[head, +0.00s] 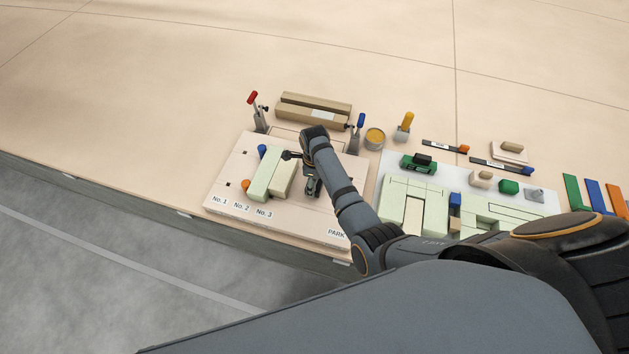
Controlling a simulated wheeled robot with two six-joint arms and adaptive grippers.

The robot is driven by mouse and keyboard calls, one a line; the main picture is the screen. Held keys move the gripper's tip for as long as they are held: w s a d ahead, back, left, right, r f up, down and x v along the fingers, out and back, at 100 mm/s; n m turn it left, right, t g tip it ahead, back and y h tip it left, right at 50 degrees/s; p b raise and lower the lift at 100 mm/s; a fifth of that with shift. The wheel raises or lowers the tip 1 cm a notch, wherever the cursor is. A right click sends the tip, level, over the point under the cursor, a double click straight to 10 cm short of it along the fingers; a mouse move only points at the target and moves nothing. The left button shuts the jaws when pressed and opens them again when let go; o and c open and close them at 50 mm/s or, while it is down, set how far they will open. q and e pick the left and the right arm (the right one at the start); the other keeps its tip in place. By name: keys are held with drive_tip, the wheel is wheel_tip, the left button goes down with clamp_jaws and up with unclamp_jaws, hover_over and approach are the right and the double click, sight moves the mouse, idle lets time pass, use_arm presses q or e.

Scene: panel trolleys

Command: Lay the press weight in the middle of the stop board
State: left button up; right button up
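The stop board appears to be the pale board (228,196) labelled No. 1, No. 2, No. 3 and PARK. On it, a pale green block (262,175) and a beige block (283,178) lie side by side, with a blue peg (262,150) and an orange peg (245,185) at the left. I cannot tell for sure which thing is the press weight; a green block with a black top (418,162) right of the board may be it. My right gripper (307,176) is over the board, right of the beige block. Its fingers are too small and dark to read. My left gripper is out of view.
A white panel (385,166) with pale green pieces lies right. The table's near edge is close to the board.

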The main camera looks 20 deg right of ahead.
drive_tip(key=o, duration=1.7)
drive_tip(key=shift+o, duration=1)
drive_tip(key=shift+s, duration=0.1)
wheel_tip(320, 180, up, 7)
drive_tip(key=shift+r, duration=0.2)
